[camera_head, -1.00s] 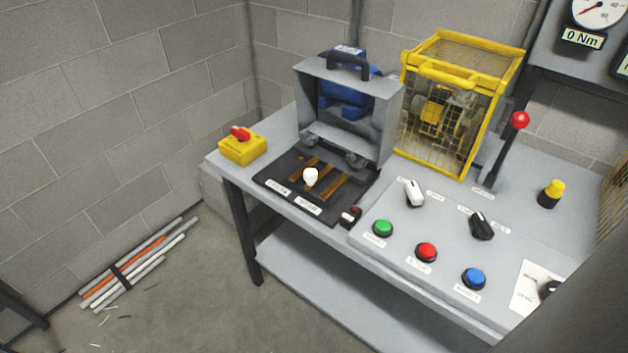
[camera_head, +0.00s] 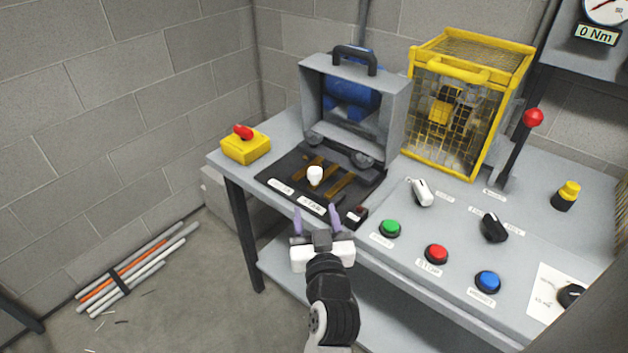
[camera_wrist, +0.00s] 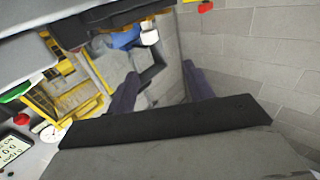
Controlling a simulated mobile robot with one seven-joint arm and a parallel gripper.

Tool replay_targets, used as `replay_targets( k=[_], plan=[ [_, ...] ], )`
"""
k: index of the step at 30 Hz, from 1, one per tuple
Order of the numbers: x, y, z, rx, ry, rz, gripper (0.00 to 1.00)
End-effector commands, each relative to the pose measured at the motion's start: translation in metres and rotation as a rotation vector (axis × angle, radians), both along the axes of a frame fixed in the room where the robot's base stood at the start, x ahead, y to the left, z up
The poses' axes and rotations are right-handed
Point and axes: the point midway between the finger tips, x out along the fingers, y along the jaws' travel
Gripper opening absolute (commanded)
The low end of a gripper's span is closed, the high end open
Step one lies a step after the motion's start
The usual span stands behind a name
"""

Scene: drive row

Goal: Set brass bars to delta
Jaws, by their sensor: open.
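The brass bars (camera_head: 338,186) lie on a black terminal board (camera_head: 268,180) at the front left of the bench, below a grey box whose cover stands open. A white knob (camera_head: 315,174) stands among the bars, and two white labels sit along the board's front edge. The label wording is too small to read surely. My gripper (camera_head: 318,219) is open and empty, in front of the board's front edge and apart from the bars. In the wrist view its two fingers (camera_wrist: 160,95) are spread, with the white knob (camera_wrist: 149,37) beyond them.
A yellow box with a red switch (camera_head: 245,146) stands left of the board. A yellow cage (camera_head: 468,100) stands behind. To the right are green (camera_head: 390,229), red (camera_head: 436,254) and blue (camera_head: 487,282) buttons, two selector knobs and a red-topped lever (camera_head: 533,118). Rods lie on the floor.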

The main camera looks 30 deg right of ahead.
Motion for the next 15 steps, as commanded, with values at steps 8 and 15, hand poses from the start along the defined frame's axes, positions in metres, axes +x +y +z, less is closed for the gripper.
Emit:
replay_targets(
  k=[8,15],
  plan=[
    [-0.001,-0.015,-0.013,0.013,0.028,-0.026,0.52],
    [0.038,-0.031,-0.007,0.014,0.028,-0.024,0.52]
  ],
)
